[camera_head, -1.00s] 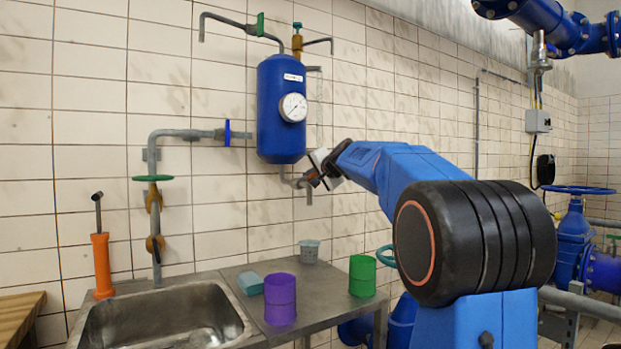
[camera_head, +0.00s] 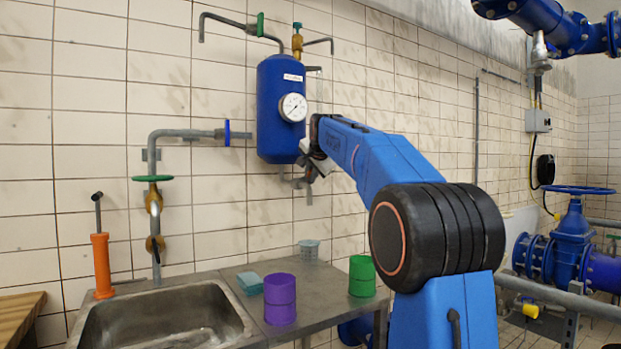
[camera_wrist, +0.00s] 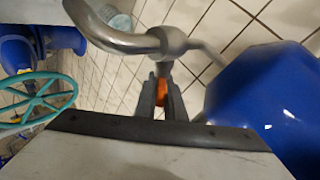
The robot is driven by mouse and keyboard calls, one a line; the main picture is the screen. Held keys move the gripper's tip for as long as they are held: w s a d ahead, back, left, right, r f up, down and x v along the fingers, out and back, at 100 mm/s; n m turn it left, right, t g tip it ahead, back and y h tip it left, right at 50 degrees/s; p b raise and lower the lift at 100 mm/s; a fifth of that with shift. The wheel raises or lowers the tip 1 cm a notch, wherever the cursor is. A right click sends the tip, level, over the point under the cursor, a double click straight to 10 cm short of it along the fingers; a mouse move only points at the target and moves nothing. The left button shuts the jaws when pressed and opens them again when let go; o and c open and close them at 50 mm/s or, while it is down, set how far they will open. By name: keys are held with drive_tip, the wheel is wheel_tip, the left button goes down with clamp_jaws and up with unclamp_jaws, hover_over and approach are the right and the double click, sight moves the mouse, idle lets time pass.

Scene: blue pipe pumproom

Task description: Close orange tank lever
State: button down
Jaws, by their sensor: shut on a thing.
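The orange tank lever (camera_wrist: 160,88) shows in the wrist view as a small orange piece between the two dark fingers of my gripper (camera_wrist: 160,98). The fingers are shut on it, just below a grey pipe fitting. The blue tank (camera_head: 280,110) hangs on the tiled wall, and it also fills the right of the wrist view (camera_wrist: 270,100). In the head view my gripper (camera_head: 303,178) is at the tank's lower right, by the outlet pipe. The lever cannot be made out there, and most of it is hidden by the fingers in the wrist view.
A curved grey pipe (camera_wrist: 115,38) crosses close above the fingers in the wrist view. A gauge (camera_head: 292,107) sits on the tank's front. Below are a sink (camera_head: 165,320), a purple cup (camera_head: 280,299), a green cup (camera_head: 362,276) and a grey cup (camera_head: 309,250).

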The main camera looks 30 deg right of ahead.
drive_tip(key=shift+m+g+h, duration=0.6)
drive_tip(key=shift+g, duration=1.7)
drive_tip(key=shift+f+g, duration=0.1)
drive_tip(key=shift+g, duration=0.4)
drive_tip(key=c, duration=1.8)
unclamp_jaws()
drive_tip(key=shift+c, duration=0.2)
drive_tip(key=shift+s+t, duration=0.15)
drive_tip(key=shift+t, duration=0.45)
